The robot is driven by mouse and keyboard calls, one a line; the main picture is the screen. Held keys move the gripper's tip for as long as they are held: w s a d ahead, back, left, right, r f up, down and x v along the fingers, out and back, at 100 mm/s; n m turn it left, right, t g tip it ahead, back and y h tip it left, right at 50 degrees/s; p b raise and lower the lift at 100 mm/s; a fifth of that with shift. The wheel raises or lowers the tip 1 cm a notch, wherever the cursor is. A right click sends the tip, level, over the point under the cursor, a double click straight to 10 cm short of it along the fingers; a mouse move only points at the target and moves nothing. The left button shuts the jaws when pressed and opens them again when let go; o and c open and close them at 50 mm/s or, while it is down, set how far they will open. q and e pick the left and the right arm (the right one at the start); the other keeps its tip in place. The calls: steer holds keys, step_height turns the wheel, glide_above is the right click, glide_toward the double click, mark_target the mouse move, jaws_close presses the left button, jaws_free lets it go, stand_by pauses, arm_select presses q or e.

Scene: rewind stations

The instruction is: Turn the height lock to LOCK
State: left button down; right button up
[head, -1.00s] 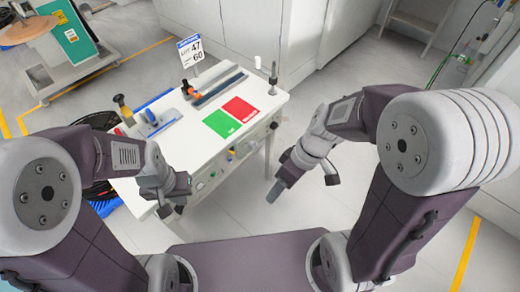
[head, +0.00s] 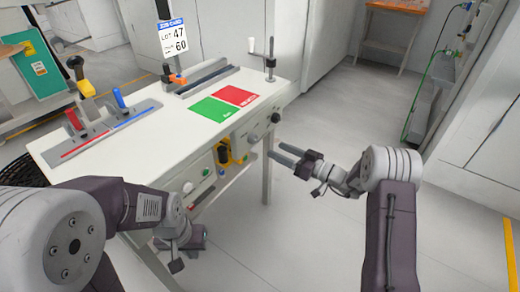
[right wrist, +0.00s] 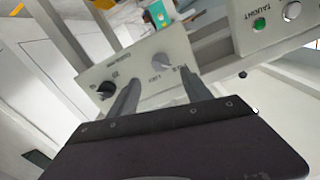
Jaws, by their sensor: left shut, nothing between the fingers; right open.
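The height lock appears to be the pale grey knob (right wrist: 161,60) on the panel at the table's right end. Small lettering that seems to read LOCK is beside it; its exact setting is too small to read. In the head view the knob (head: 253,138) is small on the table's front. My right gripper (head: 277,152) is open and empty, its fingers pointing at this panel. In the right wrist view its fingertips (right wrist: 160,78) lie on either side of the knob's line, apparently still short of it. My left gripper (head: 188,250) is shut and empty, low before the table's front left.
A black knob (right wrist: 106,90) sits beside the grey one. A yellow and black device (head: 232,154) and a green button (right wrist: 259,25) are further along the front. The tabletop (head: 150,145) carries green and red mats (head: 216,108). Open floor lies right of the table.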

mark_target(257, 141)
steer(key=b+x, duration=0.2)
steer(key=x, duration=0.7)
jaws_close()
